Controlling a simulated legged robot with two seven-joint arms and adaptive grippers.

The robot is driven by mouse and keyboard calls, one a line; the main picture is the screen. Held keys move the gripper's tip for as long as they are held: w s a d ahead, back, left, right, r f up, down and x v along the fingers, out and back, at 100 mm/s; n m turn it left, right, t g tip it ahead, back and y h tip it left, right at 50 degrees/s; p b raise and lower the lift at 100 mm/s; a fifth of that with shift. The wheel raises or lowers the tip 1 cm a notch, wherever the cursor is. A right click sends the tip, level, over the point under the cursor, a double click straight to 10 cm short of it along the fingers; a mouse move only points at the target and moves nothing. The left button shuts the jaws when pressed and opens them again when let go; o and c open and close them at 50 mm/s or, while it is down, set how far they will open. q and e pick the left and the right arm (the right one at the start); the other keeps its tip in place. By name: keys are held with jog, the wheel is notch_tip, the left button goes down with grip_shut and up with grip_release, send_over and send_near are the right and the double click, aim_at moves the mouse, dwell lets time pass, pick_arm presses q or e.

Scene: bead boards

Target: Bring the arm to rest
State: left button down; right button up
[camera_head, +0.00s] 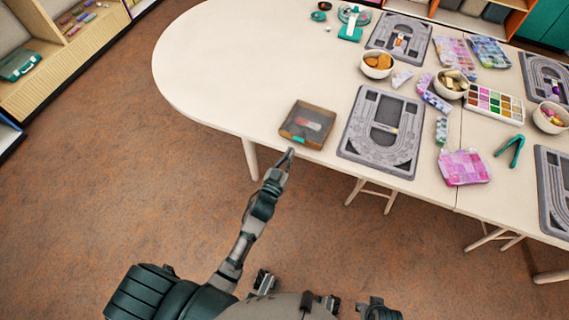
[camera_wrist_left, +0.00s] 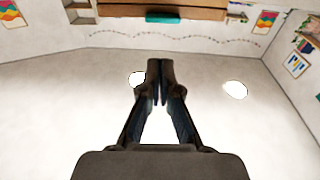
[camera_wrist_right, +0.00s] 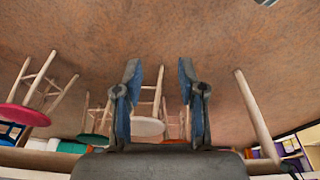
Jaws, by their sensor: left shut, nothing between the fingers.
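My left gripper (camera_head: 289,155) is in front of the table's near edge in the head view, just below the brown box. In the left wrist view my left gripper (camera_wrist_left: 160,64) has its fingers together with nothing between them, against a pale wall or ceiling. In the right wrist view my right gripper (camera_wrist_right: 159,65) has its two fingers well apart and empty, over brown floor with stools beyond. In the head view the right gripper's fingers cannot be made out.
The white table (camera_head: 225,75) carries a brown box (camera_head: 307,125) with a clear lid, a grey bead board (camera_head: 353,143), a bowl (camera_head: 377,73) and a paint palette (camera_head: 494,103). The table's left end is bare. Stools (camera_wrist_right: 145,126) show in the right wrist view.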

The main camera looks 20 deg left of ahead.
pick_arm(q)
jog(key=s+a+f+g+y+p, duration=0.1)
jog(key=s+f+g+p, duration=0.1)
jog(key=s+f+g, duration=0.55)
jog(key=s+a+f+g+p, duration=0.1)
jog(key=s+f+g+p, duration=0.1)
jog(key=s+f, duration=0.95)
jog(key=s+a+f+m+g+p, duration=0.1)
jog(key=s+a+f+g+p, duration=0.1)
jog(key=s+f+g, duration=0.6)
jog(key=s+f+p, duration=0.1)
jog(key=s+f, duration=0.6)
jog(key=s, duration=0.4)
jog(key=shift+s+f, duration=0.25)
jog(key=shift+s, duration=0.05)
pick_arm(e)
jog(key=s+f, duration=0.3)
jog(key=f, duration=1.6)
jog(key=shift+s+g, duration=0.2)
jog(key=shift+g, duration=0.1)
jog(key=shift+d, duration=0.15)
